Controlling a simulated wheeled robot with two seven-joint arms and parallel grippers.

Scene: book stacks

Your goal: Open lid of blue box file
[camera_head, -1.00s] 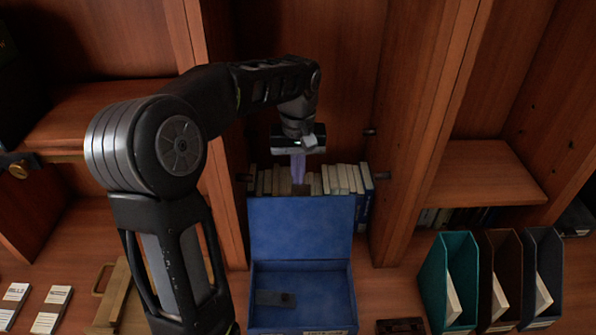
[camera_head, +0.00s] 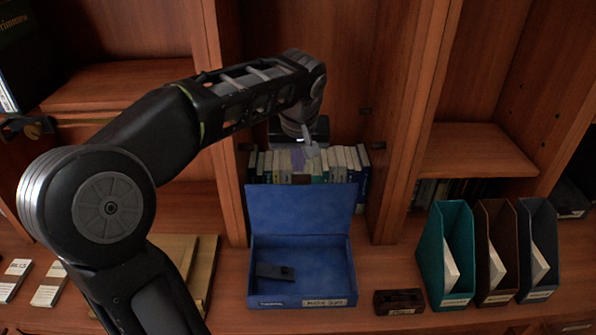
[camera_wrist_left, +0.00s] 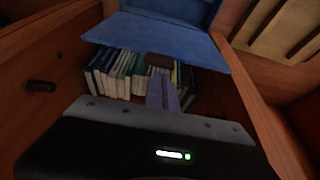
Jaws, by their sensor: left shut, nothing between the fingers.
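The blue box file (camera_head: 301,285) stands on the desk surface in the head view with its lid (camera_head: 300,208) raised, tilted back toward the shelf. The open base holds a small dark metal clip piece. My left gripper (camera_head: 298,160) is behind and above the lid, in front of a row of books, apart from the lid. Its purple fingers are shut with nothing between them; they also show in the left wrist view (camera_wrist_left: 162,92), where the lid (camera_wrist_left: 170,38) is at the top. My right gripper is not in view.
Teal, brown and dark magazine files (camera_head: 445,255) stand at the right. A small dark wooden block (camera_head: 399,301) sits beside the box. Upright books (camera_head: 342,163) fill the shelf behind the lid, between wooden uprights (camera_head: 408,130). Cards (camera_head: 48,287) lie at the left.

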